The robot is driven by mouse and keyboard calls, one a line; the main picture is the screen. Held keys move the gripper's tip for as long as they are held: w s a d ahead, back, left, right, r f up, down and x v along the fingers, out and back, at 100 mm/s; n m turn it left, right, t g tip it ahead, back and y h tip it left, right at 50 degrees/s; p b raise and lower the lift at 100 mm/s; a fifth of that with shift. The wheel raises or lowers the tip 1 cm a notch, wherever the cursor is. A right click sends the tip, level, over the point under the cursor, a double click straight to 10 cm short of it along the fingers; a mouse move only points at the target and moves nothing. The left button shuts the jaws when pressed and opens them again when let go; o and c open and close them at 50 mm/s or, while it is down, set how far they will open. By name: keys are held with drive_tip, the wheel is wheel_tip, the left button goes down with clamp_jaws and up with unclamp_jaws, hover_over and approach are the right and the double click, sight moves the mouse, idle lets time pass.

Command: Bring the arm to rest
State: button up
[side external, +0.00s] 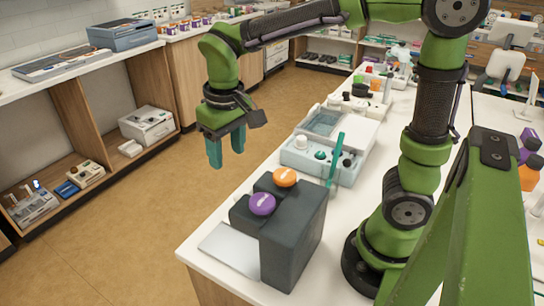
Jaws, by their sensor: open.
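My gripper (227,152) hangs from my green arm, fingers pointing down. Its two teal fingers are apart with nothing between them. In the picture it is left of the white counter (224,218), over the brown floor, and clear of everything around it. My arm is raised and bent over, and its base stands on the counter at the right.
A dark stepped block (292,240) stands at the counter's near end, with a purple-capped item (262,204) and an orange-capped item (285,177) on it. Behind it are a grey-white device (318,160) and an upright green stick (336,160). Open floor (150,220) lies left.

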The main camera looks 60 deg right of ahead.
drive_tip(key=s+d+t+y, duration=0.1)
drive_tip(key=s, duration=0.2)
drive_tip(key=s+d+r+m+t, duration=0.1)
drive_tip(key=s+t, duration=0.1)
drive_tip(key=s, duration=0.1)
drive_tip(key=s+d+r+m+t+y, duration=0.1)
drive_tip(key=s+t, duration=0.1)
drive_tip(key=s, duration=0.1)
drive_tip(key=shift+s+d+r+y, duration=0.1)
drive_tip(key=shift+s+d+y, duration=0.05)
drive_tip(key=shift+y, duration=0.15)
drive_tip(key=shift+s+d+r+m+t, duration=0.15)
drive_tip(key=shift+s+m+t, duration=0.05)
drive_tip(key=shift+m+t, duration=0.1)
drive_tip(key=shift+d+r, duration=0.1)
drive_tip(key=shift+r, duration=0.15)
idle(0.3)
